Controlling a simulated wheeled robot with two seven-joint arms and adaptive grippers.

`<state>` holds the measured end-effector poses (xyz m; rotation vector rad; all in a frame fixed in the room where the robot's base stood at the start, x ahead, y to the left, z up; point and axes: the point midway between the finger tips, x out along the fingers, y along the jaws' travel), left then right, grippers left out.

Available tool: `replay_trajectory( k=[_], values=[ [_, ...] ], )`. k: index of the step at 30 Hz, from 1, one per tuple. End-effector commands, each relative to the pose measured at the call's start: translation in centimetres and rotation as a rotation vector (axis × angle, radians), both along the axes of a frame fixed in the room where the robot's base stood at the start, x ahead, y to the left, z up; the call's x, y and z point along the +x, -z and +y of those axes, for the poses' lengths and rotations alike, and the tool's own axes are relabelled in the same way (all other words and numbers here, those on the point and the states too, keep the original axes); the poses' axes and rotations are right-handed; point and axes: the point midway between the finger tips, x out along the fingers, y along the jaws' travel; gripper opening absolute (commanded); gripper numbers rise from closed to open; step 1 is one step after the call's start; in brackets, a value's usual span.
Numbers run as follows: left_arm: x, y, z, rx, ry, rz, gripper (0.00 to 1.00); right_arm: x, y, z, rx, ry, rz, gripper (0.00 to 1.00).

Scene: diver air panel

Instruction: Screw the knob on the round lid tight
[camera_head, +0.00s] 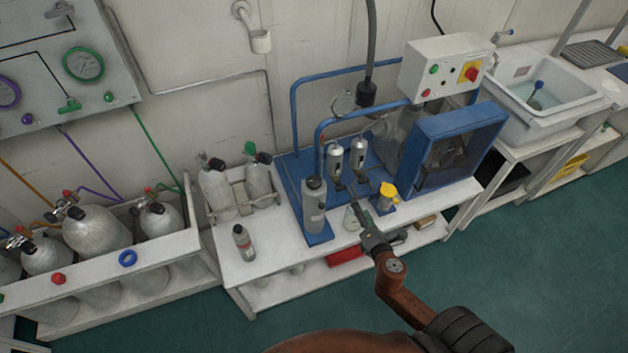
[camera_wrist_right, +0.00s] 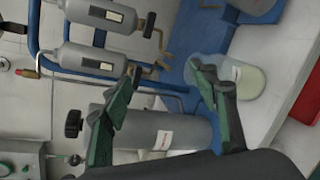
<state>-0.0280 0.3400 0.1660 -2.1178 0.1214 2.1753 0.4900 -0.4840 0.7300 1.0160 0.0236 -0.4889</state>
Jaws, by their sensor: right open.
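A grey upright cylinder (camera_head: 314,200) stands on a blue plate at the front of the bench. In the right wrist view the same-looking grey cylinder (camera_wrist_right: 165,133) lies across the picture, with a black knob (camera_wrist_right: 73,124) at its top end. I cannot clearly make out which part is the round lid. My right gripper (camera_head: 355,200) is to the right of the cylinder, over the bench. In the wrist view its green fingers (camera_wrist_right: 163,72) are spread apart with nothing between the tips, and they partly cover the cylinder. My left gripper is not in view.
A glass jar (camera_head: 352,218) and a yellow-topped item (camera_head: 387,193) stand close to my right gripper. Two silver canisters (camera_head: 335,158) are behind it, inside a blue pipe frame (camera_head: 294,110). A small bottle (camera_head: 243,242) stands at the left front; bench around it is clear.

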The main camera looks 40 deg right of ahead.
Motion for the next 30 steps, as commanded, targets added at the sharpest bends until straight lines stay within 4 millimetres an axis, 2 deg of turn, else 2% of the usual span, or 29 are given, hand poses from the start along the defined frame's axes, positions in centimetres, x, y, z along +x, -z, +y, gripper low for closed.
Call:
replay_trajectory(
  k=[1,3,6,9,13,18,25,30],
  values=[
    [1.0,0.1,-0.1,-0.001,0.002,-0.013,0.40,1.2,-4.5,1.3,-0.156,-0.078,-0.040,0.54],
    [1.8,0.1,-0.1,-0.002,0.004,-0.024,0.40,2.6,-8.5,3.7,-0.393,-0.195,-0.066,0.54],
    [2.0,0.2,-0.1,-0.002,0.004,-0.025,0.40,4.0,-10.7,6.7,-0.674,-0.336,-0.065,0.54],
    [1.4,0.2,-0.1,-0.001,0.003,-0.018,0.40,4.8,-10.9,8.8,-0.878,-0.438,-0.050,0.54],
    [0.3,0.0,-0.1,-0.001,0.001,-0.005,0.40,5.4,-10.8,10.2,-1.005,-0.502,-0.038,0.54],
    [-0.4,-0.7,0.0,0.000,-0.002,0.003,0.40,7.3,-10.9,10.4,-1.024,-0.510,-0.037,0.54],
    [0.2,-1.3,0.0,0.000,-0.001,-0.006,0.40,11.0,-10.9,10.4,-1.021,-0.508,-0.037,0.54],
    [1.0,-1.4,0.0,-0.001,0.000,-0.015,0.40,12.6,-10.7,10.4,-1.019,-0.508,-0.035,0.54]
  ],
)
